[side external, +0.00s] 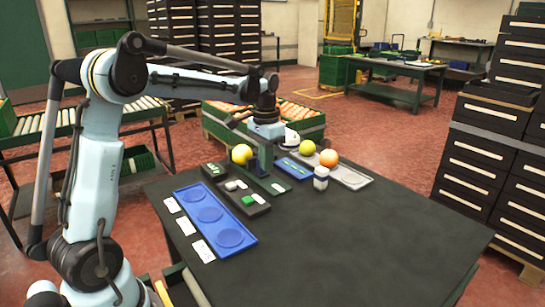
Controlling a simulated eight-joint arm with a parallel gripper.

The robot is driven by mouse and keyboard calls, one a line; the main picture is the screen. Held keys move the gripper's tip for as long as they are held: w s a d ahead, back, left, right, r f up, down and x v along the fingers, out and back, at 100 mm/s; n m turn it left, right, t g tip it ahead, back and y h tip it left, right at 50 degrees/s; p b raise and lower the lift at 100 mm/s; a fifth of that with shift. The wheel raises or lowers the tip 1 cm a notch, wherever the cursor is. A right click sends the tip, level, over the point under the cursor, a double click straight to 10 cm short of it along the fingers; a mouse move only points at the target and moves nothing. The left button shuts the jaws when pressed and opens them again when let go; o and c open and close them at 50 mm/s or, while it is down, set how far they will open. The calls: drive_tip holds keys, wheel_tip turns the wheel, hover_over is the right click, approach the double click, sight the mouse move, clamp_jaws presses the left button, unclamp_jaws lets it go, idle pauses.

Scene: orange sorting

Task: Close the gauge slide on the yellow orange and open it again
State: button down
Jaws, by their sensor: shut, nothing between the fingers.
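The yellow orange (241,154) sits at the back of the dark table, against the left side of a dark green upright that appears to be the gauge (265,157). The gauge's base runs toward the front right and bears a white label. My gripper (267,132) is at the top of this upright, close to the orange and to its right. It is shut with nothing in it. Its fingertips are hard to make out, and I cannot tell whether they touch the slide. How far the slide is open is not clear.
A blue tray (236,242) with three round recesses lies at the left, beside white cards. A control box (248,204) with a green button stands nearer the gauge. Another yellow fruit (307,147) and an orange one (329,158) rest on a grey tray (352,180). The table's front right is clear.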

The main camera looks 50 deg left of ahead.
drive_tip(key=shift+a, duration=1.15)
idle(2.2)
drive_tip(key=shift+d, duration=1.15)
wheel_tip(320, 180, up, 8)
idle(0.5)
drive_tip(key=shift+d, duration=0.1)
